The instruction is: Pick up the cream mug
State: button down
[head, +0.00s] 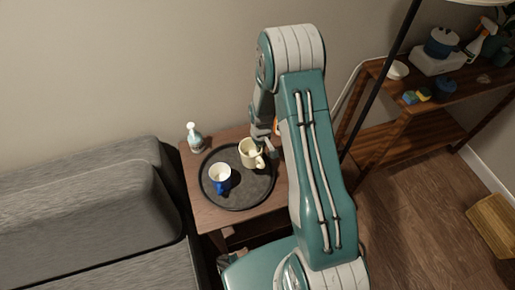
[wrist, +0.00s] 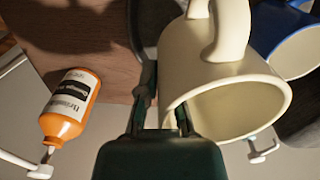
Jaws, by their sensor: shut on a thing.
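The cream mug (head: 249,158) appears upright over the right part of the round dark tray (head: 238,203) in the head view. I cannot tell whether it touches the tray. In the wrist view the mug (wrist: 250,82) is large, with its open mouth toward the camera and its handle at the top. My gripper (wrist: 165,100) is shut on the mug's wall near the rim, one finger outside and the other at the mug's inside. In the head view my gripper (head: 264,143) is at the mug's back right rim, partly hidden by the arm.
A white and blue mug (head: 220,174) stands on the tray, left of the cream mug. A pump bottle (head: 194,138) stands at the wooden table's (head: 187,160) back left. An orange bottle (wrist: 70,108) shows in the wrist view. A grey sofa (head: 90,205) is left; a shelf (head: 400,122) is right.

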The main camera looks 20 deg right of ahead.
jog(key=s+d+r, duration=0.1)
jog(key=s+r, duration=0.3)
jog(key=s, duration=0.5)
jog(key=shift+d+r, duration=0.25)
jog(key=shift+d, duration=0.1)
jog(key=shift+s, duration=0.1)
dwell(2.9)
notch_tip(320, 180, up, 6)
jog(key=r+m, duration=0.1)
jog(key=m, duration=0.1)
send_over(244, 140)
jog(key=shift+w+f, duration=0.25)
jog(key=shift+s+f, duration=0.1)
jog(key=shift+s, duration=0.05)
